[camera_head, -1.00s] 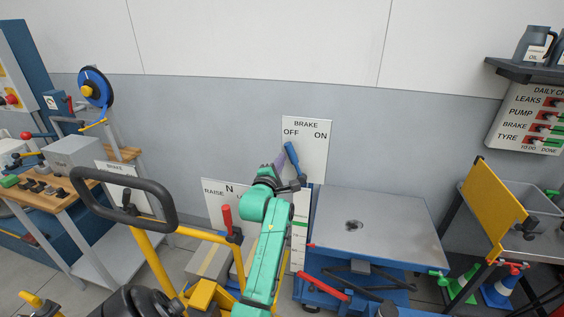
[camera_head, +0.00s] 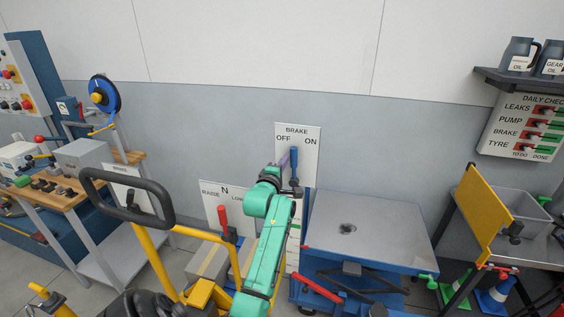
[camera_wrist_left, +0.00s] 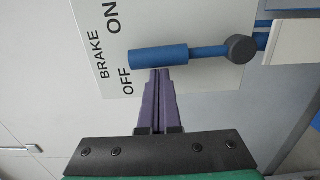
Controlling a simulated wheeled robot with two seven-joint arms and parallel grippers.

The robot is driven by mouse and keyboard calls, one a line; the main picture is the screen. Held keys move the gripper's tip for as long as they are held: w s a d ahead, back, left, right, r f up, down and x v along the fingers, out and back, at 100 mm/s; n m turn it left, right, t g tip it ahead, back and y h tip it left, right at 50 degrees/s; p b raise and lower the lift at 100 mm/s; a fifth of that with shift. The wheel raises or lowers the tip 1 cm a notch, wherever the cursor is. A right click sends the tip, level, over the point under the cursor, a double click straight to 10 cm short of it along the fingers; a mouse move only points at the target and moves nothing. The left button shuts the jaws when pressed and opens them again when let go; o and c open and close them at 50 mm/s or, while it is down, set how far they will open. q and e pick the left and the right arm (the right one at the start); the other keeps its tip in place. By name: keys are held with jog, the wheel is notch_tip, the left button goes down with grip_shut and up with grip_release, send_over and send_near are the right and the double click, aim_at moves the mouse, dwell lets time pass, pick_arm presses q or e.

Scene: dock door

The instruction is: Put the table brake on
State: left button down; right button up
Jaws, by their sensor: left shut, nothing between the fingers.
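The table brake lever (camera_head: 294,160) is a blue handle on a white panel (camera_head: 311,165) marked BRAKE, OFF and ON. It stands about upright, between the two words. My left gripper (camera_head: 284,159) has purple fingers, shut and empty, on the OFF side of the handle. In the left wrist view the shut fingertips (camera_wrist_left: 160,75) meet the edge of the blue handle (camera_wrist_left: 160,57), seemingly touching it. The lever's dark pivot (camera_wrist_left: 241,48) also shows there. The lift table (camera_head: 370,235) with a grey top is right of the panel. My right gripper is out of view.
A RAISE/N/LOWER panel (camera_head: 215,203) with a red lever (camera_head: 222,216) stands left of my arm. A yellow frame with a black loop handle (camera_head: 126,172) is nearer. A yellow board (camera_head: 481,213) stands right of the table. The wall above the brake panel is clear.

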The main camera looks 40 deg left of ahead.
pick_arm(q)
jog(key=m, duration=0.1)
jog(key=w+d+m, duration=0.1)
jog(key=shift+d+r+m+p, duration=0.2)
jog(key=shift+d+m+p, duration=0.1)
jog(key=shift+p, duration=0.1)
jog(key=shift+w+d+f+m, duration=0.1)
jog(key=shift+w+d+m, duration=0.2)
jog(key=shift+d+m, duration=0.25)
jog(key=shift+w+d+m, duration=0.25)
jog(key=shift+d+m, duration=0.2)
jog(key=shift+m, duration=0.2)
